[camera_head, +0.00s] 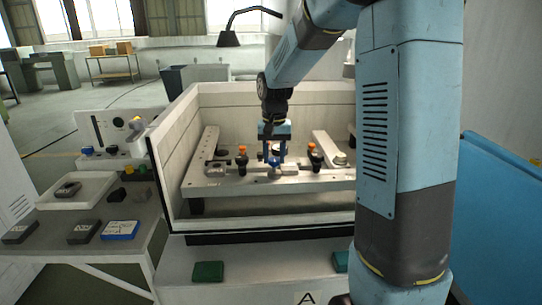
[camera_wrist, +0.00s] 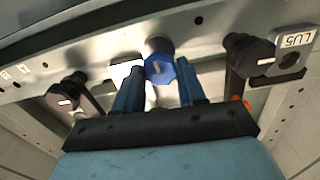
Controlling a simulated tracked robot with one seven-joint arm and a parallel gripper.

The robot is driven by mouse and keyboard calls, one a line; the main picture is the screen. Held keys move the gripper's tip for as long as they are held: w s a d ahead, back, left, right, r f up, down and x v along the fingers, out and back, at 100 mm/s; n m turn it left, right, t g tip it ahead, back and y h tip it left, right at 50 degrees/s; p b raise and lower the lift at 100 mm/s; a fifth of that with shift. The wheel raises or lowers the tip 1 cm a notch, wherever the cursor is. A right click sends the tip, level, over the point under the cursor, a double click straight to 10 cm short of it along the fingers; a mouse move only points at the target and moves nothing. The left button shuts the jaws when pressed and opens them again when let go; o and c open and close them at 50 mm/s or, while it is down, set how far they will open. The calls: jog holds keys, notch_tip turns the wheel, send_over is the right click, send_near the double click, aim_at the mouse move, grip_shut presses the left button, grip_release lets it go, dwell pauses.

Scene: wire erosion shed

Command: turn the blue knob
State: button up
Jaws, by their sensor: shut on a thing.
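The blue knob (camera_head: 274,173) sits at the front of the metal work frame (camera_head: 215,188) inside the open-fronted tank. In the wrist view the knob (camera_wrist: 160,69) is faceted, with a pale line on its face. My gripper (camera_head: 272,161) reaches down to it from above. In the wrist view the two blue fingers of my gripper (camera_wrist: 159,78) lie on either side of the knob, shut on it. The fingers partly hide the knob's sides in the head view.
Black clamps with orange tops stand left (camera_head: 242,163) and right (camera_head: 315,158) of the knob, close to my gripper. The pale tank wall (camera_head: 168,180) encloses the work area. A side table (camera_head: 55,255) at the left holds several small boxes and a tray (camera_head: 100,182).

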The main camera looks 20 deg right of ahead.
aim_at(274, 159)
jog(key=o, duration=1.1)
notch_tip(274, 159, up, 14)
jog(key=shift+f, duration=0.15)
jog(key=shift+c, duration=0.3)
dwell(1.2)
